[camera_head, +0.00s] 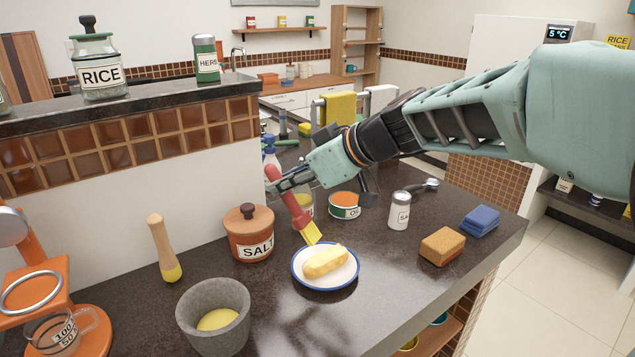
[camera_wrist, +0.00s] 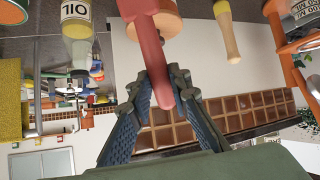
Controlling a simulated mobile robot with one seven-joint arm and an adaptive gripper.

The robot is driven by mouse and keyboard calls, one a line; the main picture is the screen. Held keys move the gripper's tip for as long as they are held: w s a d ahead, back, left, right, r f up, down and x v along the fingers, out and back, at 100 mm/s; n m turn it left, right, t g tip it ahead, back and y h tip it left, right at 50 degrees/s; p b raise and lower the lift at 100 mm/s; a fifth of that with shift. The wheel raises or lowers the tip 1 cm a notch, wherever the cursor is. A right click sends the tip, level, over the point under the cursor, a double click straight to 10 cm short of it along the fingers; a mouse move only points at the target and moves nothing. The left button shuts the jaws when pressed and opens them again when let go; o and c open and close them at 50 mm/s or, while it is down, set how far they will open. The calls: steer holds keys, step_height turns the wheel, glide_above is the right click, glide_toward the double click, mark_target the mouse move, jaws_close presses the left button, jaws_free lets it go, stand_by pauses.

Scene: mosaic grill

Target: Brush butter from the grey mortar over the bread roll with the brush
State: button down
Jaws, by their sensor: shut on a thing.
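My gripper (camera_head: 283,182) is shut on the red handle of the brush (camera_head: 292,203); the handle also shows between the fingers in the wrist view (camera_wrist: 146,45). The brush slants down to the right, with its yellow bristles at the far upper edge of the bread roll (camera_head: 325,262). I cannot tell whether the bristles touch the roll. The pale yellow roll lies on a white plate with a blue rim (camera_head: 312,284). The grey mortar (camera_head: 205,297), with yellow butter (camera_head: 217,319) inside, stands at the front left of the plate. The bristles are outside the wrist view.
The counter's front middle is clear.

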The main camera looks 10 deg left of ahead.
steer(key=shift+r+p, duration=0.45)
steer(key=shift+r, duration=0.9)
